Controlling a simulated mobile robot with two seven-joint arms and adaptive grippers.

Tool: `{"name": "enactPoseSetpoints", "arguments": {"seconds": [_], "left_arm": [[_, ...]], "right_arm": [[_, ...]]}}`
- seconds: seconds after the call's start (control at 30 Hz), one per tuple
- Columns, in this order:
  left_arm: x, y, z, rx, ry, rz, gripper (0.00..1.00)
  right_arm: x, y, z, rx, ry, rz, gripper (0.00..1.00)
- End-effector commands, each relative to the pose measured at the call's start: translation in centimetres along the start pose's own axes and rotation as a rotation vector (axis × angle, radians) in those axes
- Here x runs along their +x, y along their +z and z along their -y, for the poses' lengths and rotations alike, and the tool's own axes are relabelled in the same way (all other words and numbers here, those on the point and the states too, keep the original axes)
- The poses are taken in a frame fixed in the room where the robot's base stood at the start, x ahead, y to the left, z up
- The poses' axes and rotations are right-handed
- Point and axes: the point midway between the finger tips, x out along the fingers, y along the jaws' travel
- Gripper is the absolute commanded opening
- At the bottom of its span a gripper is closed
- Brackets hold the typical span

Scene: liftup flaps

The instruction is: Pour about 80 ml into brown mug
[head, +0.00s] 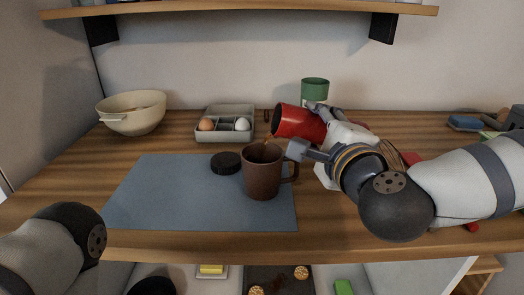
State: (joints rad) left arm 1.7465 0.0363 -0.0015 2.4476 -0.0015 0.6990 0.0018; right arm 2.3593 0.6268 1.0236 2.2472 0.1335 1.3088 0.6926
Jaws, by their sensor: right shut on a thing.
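The brown mug (261,178) stands upright on the blue-grey mat (140,198), its handle toward the right. My right gripper (311,122) is shut on a red container (291,121), held tilted with its mouth to the left above the mug's right rim. A thin brown stream appears to fall from its mouth toward the mug. The level inside the mug is hard to make out. My left arm shows at the lower left, but its gripper is out of view.
A black round lid (226,163) lies beside the mug. A beige bowl (133,115) and a grey tray (225,124) with eggs stand behind the mat. A green cup (315,88) is behind the red container. A shelf (240,9) hangs above. The mat's left part is clear.

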Motion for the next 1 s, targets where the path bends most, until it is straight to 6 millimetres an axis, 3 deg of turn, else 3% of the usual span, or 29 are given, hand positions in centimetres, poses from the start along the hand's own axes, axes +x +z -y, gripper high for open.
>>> {"name": "enactPoseSetpoints", "arguments": {"seconds": [0.83, 0.87, 0.9, 1.0], "left_arm": [[-1.0, -0.4, 0.0, -0.001, 0.001, -0.025, 0.65], [-0.6, -0.3, 0.0, -0.001, 0.001, -0.015, 0.65], [1.6, 0.6, 0.0, 0.0, -0.001, 0.038, 0.65], [0.7, 0.4, 0.0, 0.0, -0.001, 0.018, 0.65]], "right_arm": [[0.1, 0.0, 0.7, -0.049, -0.004, -0.004, 0.0], [0.1, -0.3, 0.3, -0.038, -0.001, -0.004, 0.0], [0.5, -1.6, -1.5, 0.042, 0.013, -0.004, 0.0], [0.1, -0.9, 0.2, 0.269, 0.002, 0.027, 0.0]]}}
